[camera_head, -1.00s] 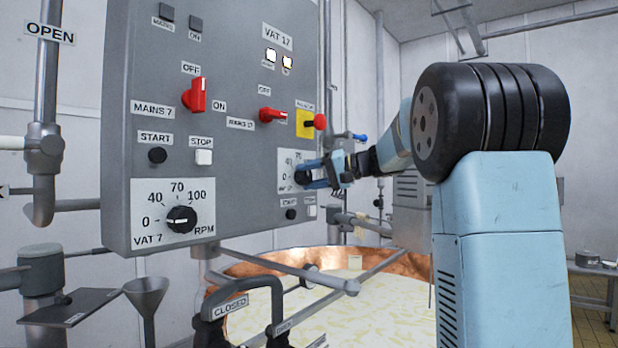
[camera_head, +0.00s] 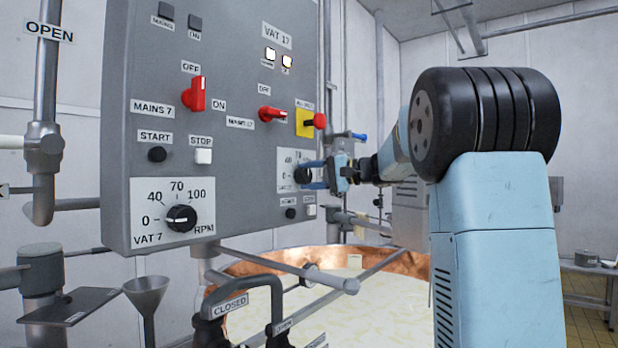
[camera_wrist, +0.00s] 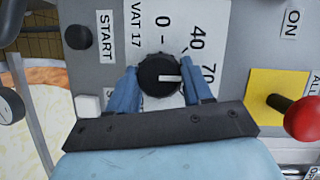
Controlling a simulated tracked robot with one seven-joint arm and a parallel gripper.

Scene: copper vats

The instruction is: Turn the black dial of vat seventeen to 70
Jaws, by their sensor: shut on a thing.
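The black dial (camera_wrist: 152,78) of vat seventeen sits on a white scale plate (camera_wrist: 135,50) marked VAT 17, which the wrist view shows turned sideways. My gripper (camera_wrist: 159,68) has its blue fingers on either side of the dial, shut on it. The dial's white pointer line points right in the wrist view, roughly toward the 70. The right finger hides the tick by 70 and the scale beyond. In the head view, my gripper (camera_head: 312,174) reaches the dial (camera_head: 302,175) from the right, and the numbers are too small to read well.
A yellow plate with a red emergency knob (camera_wrist: 303,118) is close to the right finger. START (camera_wrist: 78,37) and white stop (camera_wrist: 88,105) buttons lie to the left. The vat 7 dial (camera_head: 181,218) is on the same grey panel. Pipes and a copper vat (camera_head: 390,262) lie below.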

